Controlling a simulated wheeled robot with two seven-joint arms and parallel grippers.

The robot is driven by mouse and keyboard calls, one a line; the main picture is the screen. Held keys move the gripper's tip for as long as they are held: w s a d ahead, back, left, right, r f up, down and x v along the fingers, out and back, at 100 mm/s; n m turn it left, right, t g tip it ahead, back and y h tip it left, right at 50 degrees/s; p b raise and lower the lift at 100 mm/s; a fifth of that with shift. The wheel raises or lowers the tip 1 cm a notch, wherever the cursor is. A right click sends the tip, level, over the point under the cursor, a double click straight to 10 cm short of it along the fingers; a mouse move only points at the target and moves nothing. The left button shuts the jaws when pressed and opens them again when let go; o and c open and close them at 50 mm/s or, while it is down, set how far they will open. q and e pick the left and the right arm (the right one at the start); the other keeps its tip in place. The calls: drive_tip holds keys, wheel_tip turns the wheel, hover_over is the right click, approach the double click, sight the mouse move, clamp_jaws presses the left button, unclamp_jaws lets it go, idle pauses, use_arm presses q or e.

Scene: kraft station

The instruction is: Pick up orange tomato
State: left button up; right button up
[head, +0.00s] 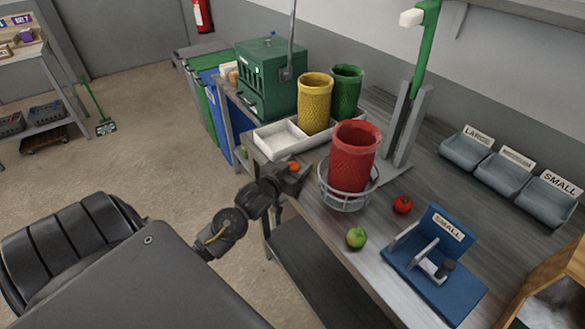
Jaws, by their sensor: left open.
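The orange tomato (294,166) shows as a small orange patch near the front edge of the table, beside the white tray. My left gripper (291,176) is open and right at the tomato, hiding much of it. I cannot tell whether the fingers touch it. A red tomato (402,204) and a green tomato (356,237) lie on the table further right. My right gripper is not in view.
A red textured bin (354,155) stands in a wire basket (345,201) just right of my gripper. A blue SMALL fixture (460,290) sits at the right.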

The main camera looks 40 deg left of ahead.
use_arm(q)
drive_tip(key=c, duration=0.7)
drive_tip(key=shift+c, duration=0.2)
drive_tip(key=shift+r, duration=0.1)
drive_tip(key=shift+r, duration=0.2)
drive_tip(key=r, duration=0.3)
drive_tip(key=shift+s+a+r, duration=0.15)
drive_tip(key=shift+s+a, duration=0.05)
drive_tip(key=s+a+r, duration=0.7)
drive_tip(key=s+r, duration=0.2)
drive_tip(key=s, duration=0.2)
drive_tip(key=shift+a+p, duration=0.4)
